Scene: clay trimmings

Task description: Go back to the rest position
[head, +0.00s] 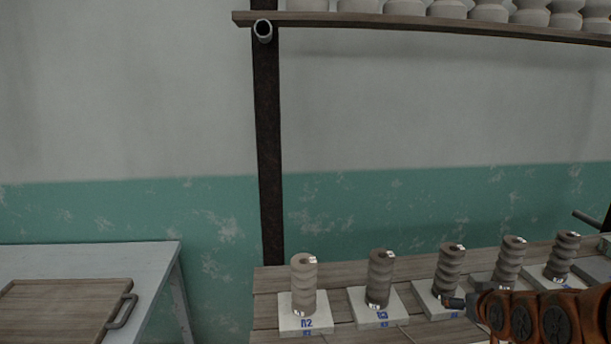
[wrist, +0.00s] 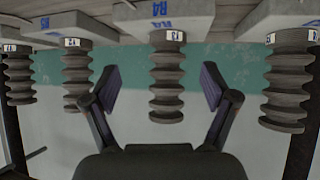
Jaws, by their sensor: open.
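My gripper (wrist: 160,87) is open and empty in the wrist view, its two dark fingers spread wide. That view is upside down. A grey ribbed clay cylinder (wrist: 166,75) on a white block marked R4 (wrist: 176,14) appears between the fingers; I cannot tell how far ahead it stands, and no finger visibly touches it. In the head view my orange-brown arm enters at the lower right, and the gripper's dark tip (head: 458,302) shows low by the third cylinder (head: 450,267). The fingers are not clear there.
Several ribbed cylinders on white blocks stand upright in a row on a slatted wooden table (head: 271,283). A grey table (head: 130,255) with a wooden board (head: 60,310) is at left. A shelf (head: 420,24) of pale pots hangs above. The space above the row is free.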

